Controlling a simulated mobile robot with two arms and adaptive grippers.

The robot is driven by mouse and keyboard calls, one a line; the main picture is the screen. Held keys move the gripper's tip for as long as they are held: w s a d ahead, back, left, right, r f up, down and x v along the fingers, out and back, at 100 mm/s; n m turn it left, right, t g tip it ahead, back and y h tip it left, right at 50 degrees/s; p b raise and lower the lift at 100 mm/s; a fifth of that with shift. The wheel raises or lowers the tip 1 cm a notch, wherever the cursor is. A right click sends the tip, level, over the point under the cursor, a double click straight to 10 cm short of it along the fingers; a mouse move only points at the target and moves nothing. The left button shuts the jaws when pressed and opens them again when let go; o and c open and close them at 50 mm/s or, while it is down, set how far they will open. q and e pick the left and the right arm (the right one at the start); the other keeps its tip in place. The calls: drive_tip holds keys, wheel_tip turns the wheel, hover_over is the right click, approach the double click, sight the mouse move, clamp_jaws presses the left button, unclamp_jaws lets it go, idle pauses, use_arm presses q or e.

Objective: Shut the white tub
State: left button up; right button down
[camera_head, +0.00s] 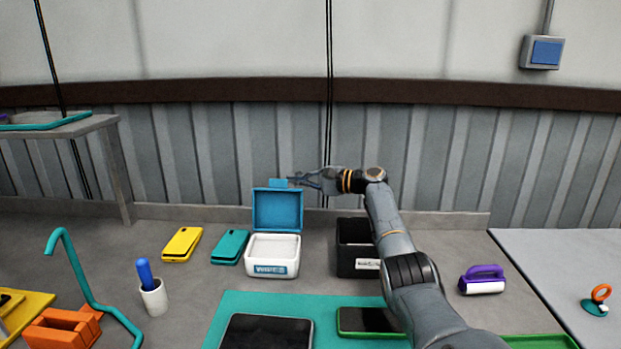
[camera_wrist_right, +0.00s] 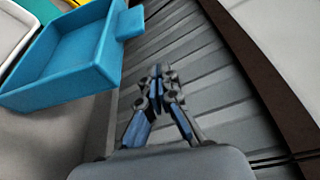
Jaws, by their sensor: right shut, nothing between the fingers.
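The white tub (camera_head: 272,262) stands on the workbench with a label on its front. Its blue lid (camera_head: 277,211) stands upright, open, at the tub's back edge, with a tab (camera_head: 278,184) on top. My right gripper (camera_head: 292,181) is shut and empty, close to the right of the lid's tab in the head view. In the right wrist view the gripper (camera_wrist_right: 156,72) is shut, with the blue lid (camera_wrist_right: 65,60) to its left and a visible gap between them. A corner of the tub (camera_wrist_right: 15,30) shows at the upper left. My left gripper is not in view.
A black box (camera_head: 352,232) stands right of the tub, beside my right arm. A teal phone (camera_head: 230,246) and a yellow phone (camera_head: 182,244) lie to the left. A teal mat (camera_head: 235,305) with dark-screened devices lies in front. The ribbed wall (camera_head: 230,160) is behind.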

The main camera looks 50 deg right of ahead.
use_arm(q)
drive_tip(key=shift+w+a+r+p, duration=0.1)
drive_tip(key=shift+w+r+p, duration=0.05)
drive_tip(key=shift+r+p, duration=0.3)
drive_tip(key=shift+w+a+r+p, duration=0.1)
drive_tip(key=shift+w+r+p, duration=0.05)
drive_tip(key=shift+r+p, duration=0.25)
use_arm(e)
drive_tip(key=shift+s+a+r, duration=0.3)
drive_tip(key=shift+s+a, duration=0.25)
drive_tip(key=shift+a, duration=0.25)
drive_tip(key=shift+s+a+r, duration=0.3)
drive_tip(key=shift+s+a, duration=0.2)
drive_tip(key=shift+a, duration=0.3)
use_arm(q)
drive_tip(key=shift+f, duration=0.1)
use_arm(e)
drive_tip(key=shift+a, duration=0.1)
